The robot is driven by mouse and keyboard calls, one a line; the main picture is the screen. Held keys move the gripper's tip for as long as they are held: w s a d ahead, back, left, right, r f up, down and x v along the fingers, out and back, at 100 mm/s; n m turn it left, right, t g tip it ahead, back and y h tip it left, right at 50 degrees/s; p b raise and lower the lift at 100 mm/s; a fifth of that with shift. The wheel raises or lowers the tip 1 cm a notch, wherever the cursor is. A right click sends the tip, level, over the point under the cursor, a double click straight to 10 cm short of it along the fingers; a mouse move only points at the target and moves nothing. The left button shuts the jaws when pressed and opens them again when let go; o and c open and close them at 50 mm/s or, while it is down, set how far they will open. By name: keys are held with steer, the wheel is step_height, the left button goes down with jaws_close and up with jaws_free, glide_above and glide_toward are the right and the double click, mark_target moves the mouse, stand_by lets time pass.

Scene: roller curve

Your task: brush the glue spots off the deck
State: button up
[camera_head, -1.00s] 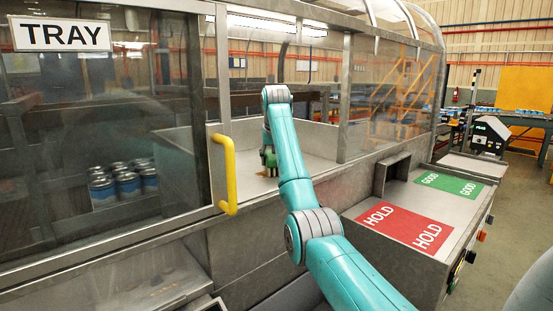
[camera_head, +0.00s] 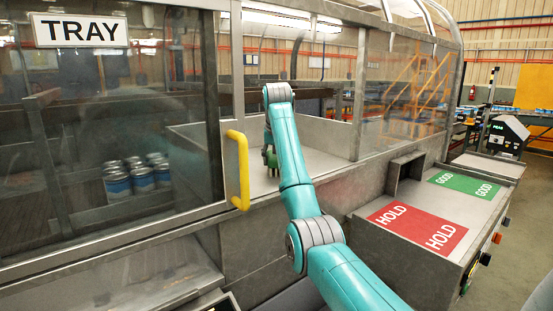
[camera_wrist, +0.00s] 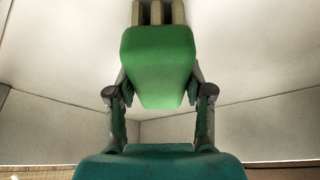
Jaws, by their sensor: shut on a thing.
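My gripper (camera_wrist: 159,92) is shut on a green brush (camera_wrist: 158,65), with one finger on each side of its block. The pale bristles (camera_wrist: 158,13) point away from the gripper, to the top of the wrist view. In the head view the brush (camera_head: 271,160) shows as a small green shape, low over the pale deck (camera_head: 318,164) behind the guard opening. I cannot tell whether the bristles touch the deck. I can make out no glue spot now. My arm covers part of the deck in the head view.
A yellow handle (camera_head: 238,170) and metal posts frame the opening close left of my arm. Cans (camera_head: 142,178) stand behind the left window. A side table with a red HOLD mat (camera_head: 418,228) and a green GOOD mat (camera_head: 463,184) lies to the right.

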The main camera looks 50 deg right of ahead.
steer(key=shift+s+d, duration=0.45)
steer(key=shift+d, duration=1.25)
steer(key=shift+s+d, duration=0.45)
steer(key=shift+d, duration=1.2)
steer(key=shift+s+d, duration=0.45)
steer(key=shift+d, duration=1.25)
steer(key=shift+s+a, duration=0.25)
steer(key=shift+s, duration=0.1)
steer(key=shift+w+a, duration=0.2)
steer(key=shift+a, duration=0.55)
steer(key=shift+w+a, duration=0.15)
steer(key=shift+a, duration=0.6)
steer(key=shift+a, duration=0.15)
steer(key=shift+w+a+f, duration=0.1)
steer(key=shift+w+a, duration=0.1)
steer(key=shift+a, duration=0.6)
steer(key=shift+w+a, duration=0.2)
steer(key=shift+a, duration=0.55)
